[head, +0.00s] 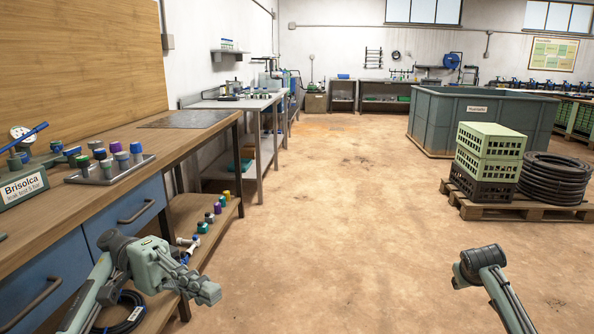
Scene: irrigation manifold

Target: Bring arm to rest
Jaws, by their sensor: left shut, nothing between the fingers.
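My left gripper (203,291) is at the lower left, at the end of my left arm. It is shut and empty, beside the front of the wooden workbench (190,137) and lower than its top. My right arm (490,277) shows at the lower right over bare floor. Only part of that arm is in view, and I do not make out the fingers of the right gripper.
A tray of capped fittings (112,171) and a leak-test unit (25,188) stand on the bench. Small coloured parts (209,217) line its lower shelf. A pallet (510,208) carries crates (489,155) and coiled hose (550,178) at right. The middle floor is clear.

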